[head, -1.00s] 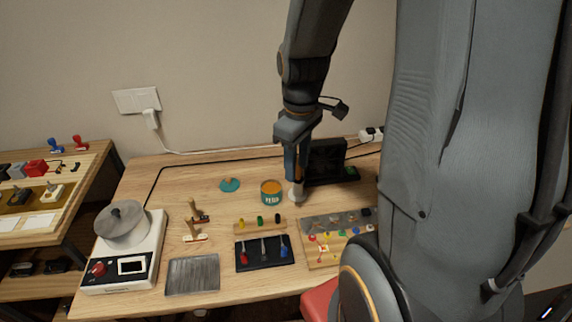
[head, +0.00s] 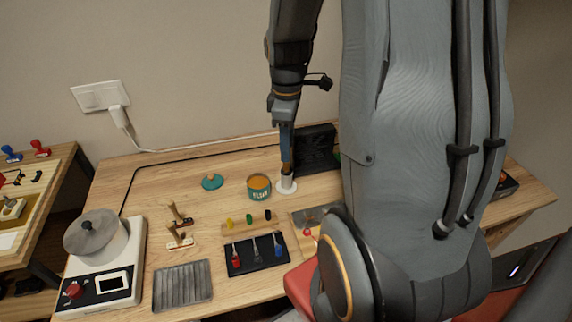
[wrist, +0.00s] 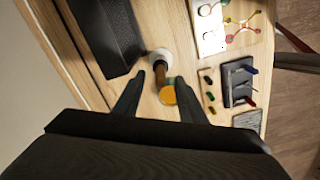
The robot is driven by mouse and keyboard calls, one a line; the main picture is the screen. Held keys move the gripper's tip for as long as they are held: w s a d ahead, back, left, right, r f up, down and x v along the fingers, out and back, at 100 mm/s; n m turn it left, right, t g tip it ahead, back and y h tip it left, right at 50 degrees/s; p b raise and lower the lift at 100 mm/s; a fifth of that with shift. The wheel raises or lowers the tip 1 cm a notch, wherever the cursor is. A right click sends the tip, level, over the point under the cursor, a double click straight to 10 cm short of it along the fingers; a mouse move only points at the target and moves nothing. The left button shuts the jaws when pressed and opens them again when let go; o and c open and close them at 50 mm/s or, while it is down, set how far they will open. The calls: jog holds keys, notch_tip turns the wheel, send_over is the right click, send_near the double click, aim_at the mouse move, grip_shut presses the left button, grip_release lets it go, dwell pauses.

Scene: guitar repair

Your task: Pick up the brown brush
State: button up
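A brown brush handle (wrist: 161,73) stands in a white round holder (wrist: 160,56) in the wrist view. In the head view the brown handle (head: 287,169) rises from the white holder (head: 286,185) at the back of the table. My gripper (head: 287,155) points down right above it. In the wrist view my gripper (wrist: 159,80) is open, its two dark fingers apart, with the brown handle showing in the gap between them. I cannot tell whether the fingertips have reached the handle's height. The brush's lower end is hidden in the holder.
An open teal tin (head: 259,187) with orange contents stands just left of the holder, its teal lid (head: 212,182) farther left. A black box-like object (head: 316,147) stands close behind on the right. A black tray (head: 257,255) with tools lies in front.

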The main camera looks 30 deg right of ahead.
aim_at(287, 170)
jog(key=shift+a+f+p, duration=0.1)
jog(key=shift+f+p, duration=0.55)
jog(key=shift+f, duration=2.5)
grip_shut()
